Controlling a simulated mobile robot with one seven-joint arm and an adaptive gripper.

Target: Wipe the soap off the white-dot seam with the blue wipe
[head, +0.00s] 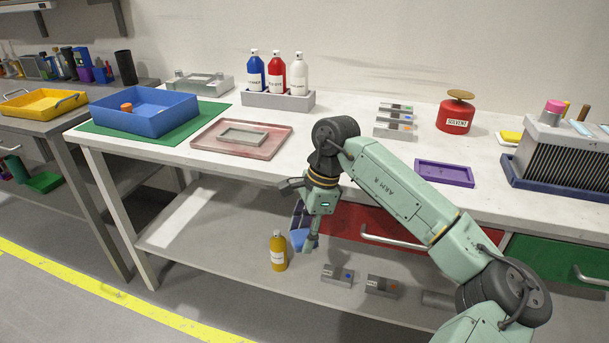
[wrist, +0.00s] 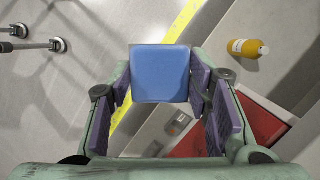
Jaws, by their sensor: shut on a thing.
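My gripper (head: 308,236) hangs in front of the bench, out over the lower shelf, pointing down. It is shut on the blue wipe (wrist: 160,73), a flat blue square between the purple-padded fingers in the wrist view. The wipe (head: 301,238) shows partly behind a finger in the head view. No soap or white-dot seam can be made out in either view.
A yellow bottle (head: 278,252) and dotted metal blocks (head: 338,275) stand on the lower shelf near my gripper. The red drawer (head: 365,226) is close behind it. A pink tray (head: 205,148), purple tray (head: 444,174) and finned unit (head: 555,150) occupy the bench top.

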